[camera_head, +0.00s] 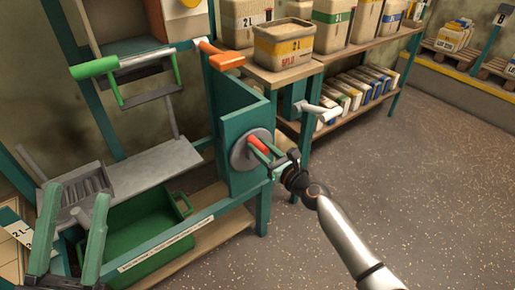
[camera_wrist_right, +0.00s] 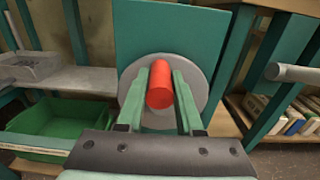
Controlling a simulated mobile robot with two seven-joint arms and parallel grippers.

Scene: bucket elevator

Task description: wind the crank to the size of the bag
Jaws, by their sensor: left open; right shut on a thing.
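The crank is a grey disc (camera_head: 240,154) with a red handle (camera_head: 259,144), on the side of a green cabinet. In the right wrist view the red handle (camera_wrist_right: 160,88) stands out in front of the disc (camera_wrist_right: 206,85). My right gripper (camera_head: 262,147) is shut on the red handle, one green finger on each side. A bag or box marked 2L (camera_head: 16,228) shows partly at the left edge, half hidden by the left gripper.
A green bin (camera_head: 150,235) sits low in the frame. Green-handled (camera_head: 95,68) and orange-handled (camera_head: 218,54) levers stick out above. A grey lever (camera_head: 320,110) is right of the crank. Open floor lies to the right.

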